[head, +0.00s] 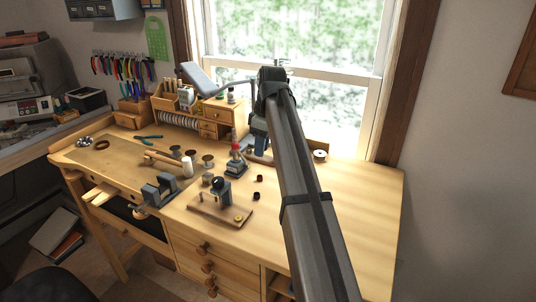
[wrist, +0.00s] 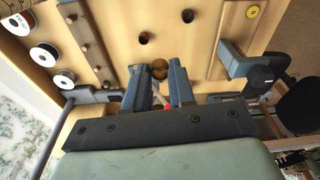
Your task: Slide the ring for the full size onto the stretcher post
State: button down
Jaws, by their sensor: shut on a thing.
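My gripper (head: 260,148) hangs low over the back middle of the bench. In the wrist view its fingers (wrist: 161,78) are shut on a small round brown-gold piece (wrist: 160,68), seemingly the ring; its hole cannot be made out. Two dark ring-like pieces stand apart from my gripper on the bench, one nearer (wrist: 143,38) and one farther (wrist: 188,16). A wooden board (head: 208,210) carries a blue-grey block with a black ball (head: 218,183) and a yellow disc (head: 238,217). A red-topped grey tool (head: 236,160) stands left of my gripper. I cannot tell which part is the stretcher post.
A grey vise (head: 160,190) is at the bench's front edge. A white cylinder (head: 187,167) and small round stakes stand left of the red-topped tool. Spools (wrist: 65,78) and a knobbed wooden strip (wrist: 92,45) lie near my gripper. The bench's right front (head: 275,230) is clear.

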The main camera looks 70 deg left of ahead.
jog(key=s+a+r, duration=0.1)
jog(key=a+r, duration=0.2)
jog(key=a, duration=0.1)
jog(key=s+a+r, duration=0.2)
jog(key=a+r, duration=0.1)
jog(key=r, duration=0.1)
jog(key=s+a+r, duration=0.2)
jog(key=a+r, duration=0.1)
jog(key=a, duration=0.1)
jog(key=shift+s+a+r, duration=0.2)
jog(key=shift+s+a, duration=0.05)
jog(key=shift+a, duration=0.1)
jog(key=shift+d+f+m, duration=0.1)
jog(key=shift+d+m, duration=0.15)
jog(key=shift+m, duration=0.15)
jog(key=shift+f, duration=2.35)
jog(key=shift+f, duration=1.65)
jog(key=c, duration=0.9)
grip_release()
jog(key=shift+o, duration=0.2)
jog(key=shift+r, duration=0.1)
